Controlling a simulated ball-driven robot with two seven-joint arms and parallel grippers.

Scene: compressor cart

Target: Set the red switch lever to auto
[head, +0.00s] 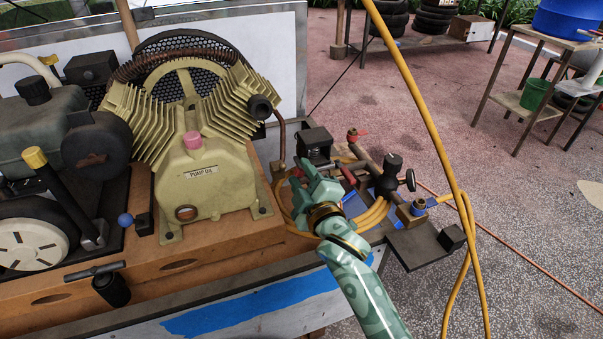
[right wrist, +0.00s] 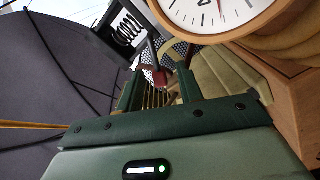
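In the right wrist view the red lever (right wrist: 156,77) shows between and just beyond my right gripper's two dark green fingers (right wrist: 159,88). A gap stays between the fingers, and I see no clear grip on the lever. In the head view my right gripper (head: 318,181) is just below the black switch box (head: 315,142), right of the pump. A small red piece (head: 346,172) shows beside it; the hand partly hides this area. My left gripper is not in view.
The yellow-green pump (head: 202,178) stands close on the left. A red valve handle (head: 356,134), a pipe with a black fitting (head: 392,172) and a yellow hose (head: 425,90) crowd the right. A round gauge (right wrist: 212,12) is near the fingers.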

